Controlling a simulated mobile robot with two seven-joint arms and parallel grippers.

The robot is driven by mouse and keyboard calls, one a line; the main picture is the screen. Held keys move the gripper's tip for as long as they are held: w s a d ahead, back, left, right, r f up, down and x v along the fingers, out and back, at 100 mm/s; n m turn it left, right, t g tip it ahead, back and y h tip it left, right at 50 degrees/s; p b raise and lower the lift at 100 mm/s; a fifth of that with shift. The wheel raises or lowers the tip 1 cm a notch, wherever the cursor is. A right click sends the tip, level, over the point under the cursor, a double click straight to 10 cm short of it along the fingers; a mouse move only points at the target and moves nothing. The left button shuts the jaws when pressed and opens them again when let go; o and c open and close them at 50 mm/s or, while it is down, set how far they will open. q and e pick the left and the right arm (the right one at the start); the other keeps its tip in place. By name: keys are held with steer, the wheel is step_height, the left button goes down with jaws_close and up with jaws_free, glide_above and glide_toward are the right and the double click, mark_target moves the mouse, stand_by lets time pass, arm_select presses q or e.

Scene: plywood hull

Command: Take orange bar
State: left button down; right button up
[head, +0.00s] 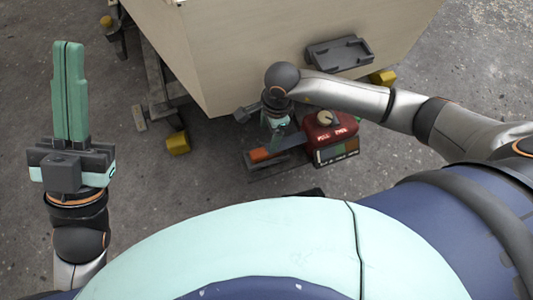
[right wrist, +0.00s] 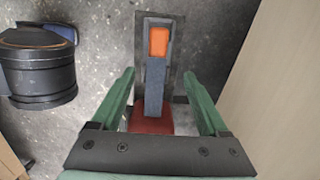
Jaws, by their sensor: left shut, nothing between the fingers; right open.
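The orange bar (head: 262,154) is a small orange block at the left end of a grey arm (head: 290,143) that joins a red box (head: 325,127). In the right wrist view the orange bar (right wrist: 158,41) lies beyond my fingertips, at the far end of the grey arm (right wrist: 154,90). My right gripper (head: 276,140) is open above the grey arm; its fingers (right wrist: 159,72) stand either side of it in the wrist view, with nothing gripped. I cannot tell its exact height. My left gripper (head: 68,45) is shut and empty, far to the left.
A large plywood hull (head: 260,50) rises behind my right gripper, on dark supports with yellow blocks (head: 178,143). A grey tray-like piece (head: 340,52) is on its side. The red box carries a dial and lettering. The concrete floor between my arms is mostly clear.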

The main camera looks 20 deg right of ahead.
steer(key=b, duration=0.2)
glide_above(266, 150)
step_height(266, 150, down, 5)
steer(key=shift+w+d+f, duration=0.1)
step_height(266, 150, down, 5)
steer(key=b, duration=0.3)
steer(key=shift+f, duration=0.15)
arm_select(q)
step_height(266, 150, down, 6)
steer(key=shift+w+d, duration=0.15)
steer(key=shift+d, duration=0.2)
arm_select(e)
steer(key=shift+c, duration=0.4)
jaws_close()
